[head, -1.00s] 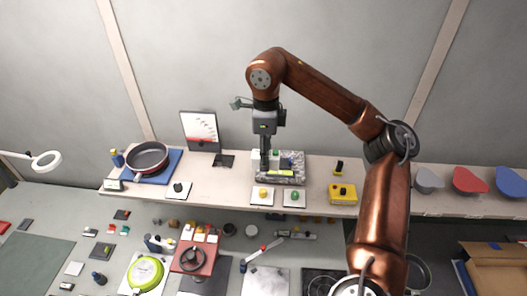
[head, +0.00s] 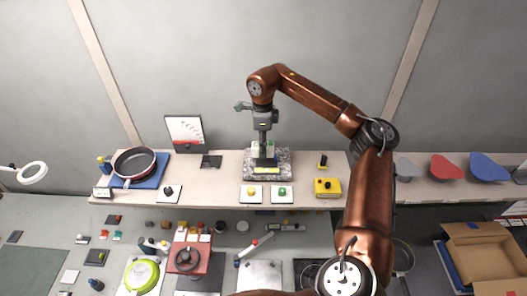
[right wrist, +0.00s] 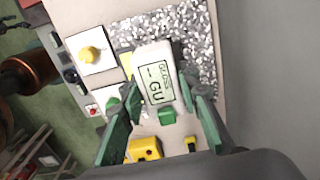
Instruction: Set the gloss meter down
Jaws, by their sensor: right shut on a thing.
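My right gripper (head: 263,158) points down over the speckled granite slab (head: 284,162) on the bench. The speckled slab (right wrist: 203,40) shows behind and beside the meter. The meter is largely hidden by the gripper in the head view. I cannot tell whether its underside touches the slab. My left gripper is not in view.
A card with a yellow button (head: 251,189) and one with a green button (head: 282,190) lie in front of the slab. A yellow box (head: 327,187) stands to the right. A pan (head: 134,162) on a blue mat and a display panel (head: 185,131) are to the left.

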